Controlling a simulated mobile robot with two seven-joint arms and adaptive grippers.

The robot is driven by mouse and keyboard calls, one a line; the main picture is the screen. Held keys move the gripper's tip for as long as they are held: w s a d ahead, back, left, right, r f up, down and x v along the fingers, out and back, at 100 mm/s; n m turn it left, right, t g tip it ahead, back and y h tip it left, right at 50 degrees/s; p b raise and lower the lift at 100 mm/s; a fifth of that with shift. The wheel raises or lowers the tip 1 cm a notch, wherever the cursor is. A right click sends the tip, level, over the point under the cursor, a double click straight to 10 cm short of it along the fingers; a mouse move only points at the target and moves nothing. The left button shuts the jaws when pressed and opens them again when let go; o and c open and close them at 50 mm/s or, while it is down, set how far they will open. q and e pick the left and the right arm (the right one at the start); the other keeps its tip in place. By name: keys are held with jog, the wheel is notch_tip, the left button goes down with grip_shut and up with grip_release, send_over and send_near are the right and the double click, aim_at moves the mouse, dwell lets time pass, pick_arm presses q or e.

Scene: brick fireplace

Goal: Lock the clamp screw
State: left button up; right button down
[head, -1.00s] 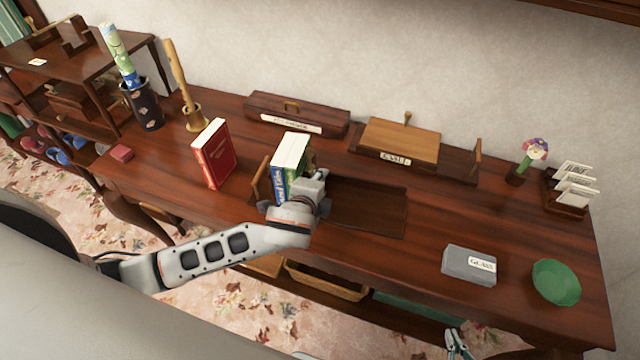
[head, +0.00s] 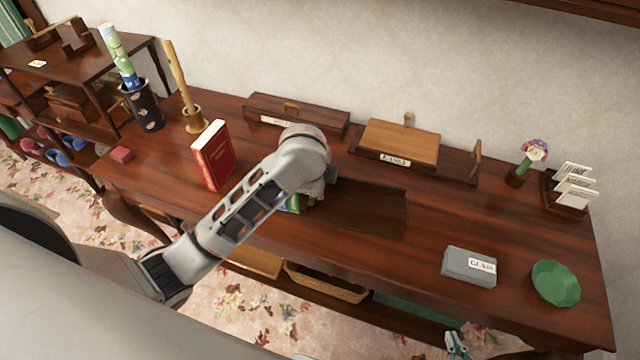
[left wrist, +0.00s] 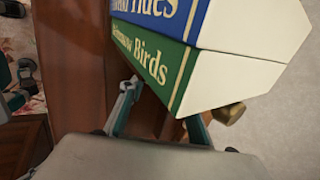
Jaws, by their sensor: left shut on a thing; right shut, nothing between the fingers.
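A blue and a green book (left wrist: 155,58) fill the top of the left wrist view, pressed together, with their white page edges to the right. My left gripper (left wrist: 163,112) is close by the green book. Its fingers are apart on a thing I cannot make out clearly. A brass-brown knob (left wrist: 228,113) shows beside the right finger; I cannot tell whether it is the clamp screw. In the head view my left arm hides the left gripper and most of the books (head: 291,203). My right gripper (head: 457,347) is shut and empty, low in front of the table.
A red book (head: 213,157) stands left of my arm on the table (head: 500,225). A grey GLASS box (head: 468,267) and a green bowl (head: 556,283) lie at right. The table middle right is fairly clear.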

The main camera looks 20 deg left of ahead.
pick_arm(q)
jog(key=g, duration=0.4)
jog(key=shift+w+d+r, duration=0.1)
jog(key=shift+w+r, duration=0.05)
jog(key=shift+w, duration=0.15)
jog(key=shift+w+g, duration=0.1)
jog(key=shift+g, duration=0.7)
jog(key=o, duration=1.1)
jog(key=shift+a, duration=0.2)
